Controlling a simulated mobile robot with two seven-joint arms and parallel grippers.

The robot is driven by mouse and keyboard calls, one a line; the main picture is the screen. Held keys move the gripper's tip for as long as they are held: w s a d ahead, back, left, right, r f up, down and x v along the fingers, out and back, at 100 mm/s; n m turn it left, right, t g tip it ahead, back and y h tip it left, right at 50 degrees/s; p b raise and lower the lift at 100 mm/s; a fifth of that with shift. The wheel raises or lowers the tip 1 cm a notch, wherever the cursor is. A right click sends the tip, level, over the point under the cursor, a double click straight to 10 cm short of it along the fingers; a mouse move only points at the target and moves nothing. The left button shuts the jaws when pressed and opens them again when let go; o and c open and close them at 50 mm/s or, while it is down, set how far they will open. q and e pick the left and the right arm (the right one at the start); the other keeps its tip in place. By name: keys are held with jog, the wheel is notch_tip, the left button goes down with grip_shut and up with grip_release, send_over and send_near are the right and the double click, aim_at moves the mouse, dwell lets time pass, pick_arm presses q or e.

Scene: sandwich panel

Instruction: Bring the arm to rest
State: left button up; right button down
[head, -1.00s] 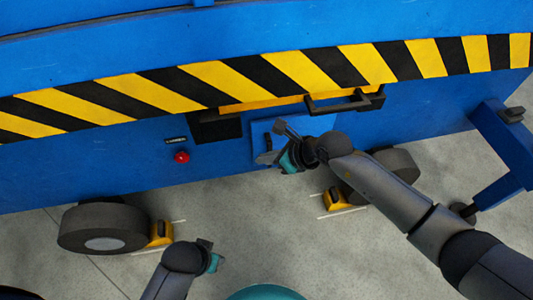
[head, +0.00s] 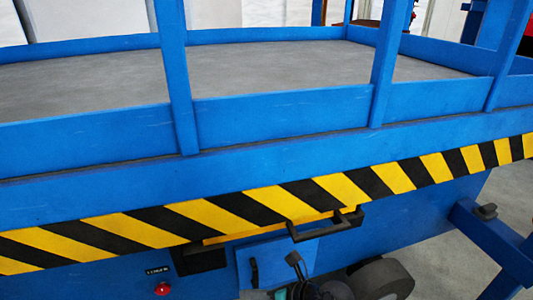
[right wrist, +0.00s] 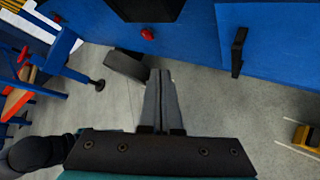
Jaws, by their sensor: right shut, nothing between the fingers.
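My right gripper (head: 293,262) shows at the bottom of the head view, in front of a blue panel with a dark upright handle (head: 253,272). Its fingers are to the right of that handle. In the right wrist view the two grey fingers (right wrist: 158,85) lie together, shut and empty. There the handle (right wrist: 238,52) stands up and to the right, apart from the fingertips. Most of the right arm is cut off by the head view's lower edge. My left gripper is not in the head view.
A blue lift platform (head: 300,75) with rails fills the head view above a yellow and black striped edge (head: 280,203). A black bar handle (head: 325,225) juts out below it. A red button (head: 162,289) and a wheel (head: 380,280) are low down. A yellow chock (right wrist: 305,137) lies on the floor.

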jog(key=s+d+f+m+t+h+p, duration=0.2)
jog(key=s+d+f+m+h, duration=0.15)
jog(key=d+f+m, duration=0.7)
jog(key=s+d+f+m+t+h+p, duration=0.3)
jog(key=d+m, duration=0.4)
jog(key=m, duration=0.8)
pick_arm(q)
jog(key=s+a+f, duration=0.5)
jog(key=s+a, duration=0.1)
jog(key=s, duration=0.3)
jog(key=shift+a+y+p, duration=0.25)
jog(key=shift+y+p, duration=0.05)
jog(key=shift+p, duration=0.05)
pick_arm(e)
jog(key=s+d+f+m+g+h, duration=0.1)
jog(key=s+d+f+m+g, duration=0.1)
jog(key=s, duration=0.6)
jog(key=s+d+f+m+g+h, duration=0.2)
jog(key=s+d+f+m+g, duration=0.1)
jog(key=s+m, duration=0.4)
jog(key=s+d+f+m+g+h, duration=0.1)
jog(key=s+d+f+m, duration=0.3)
jog(key=s, duration=0.6)
notch_tip(320, 180, down, 2)
jog(key=shift+s+d+f+g+h, duration=0.1)
jog(key=shift+s+d+g+h, duration=0.2)
jog(key=shift+g, duration=0.6)
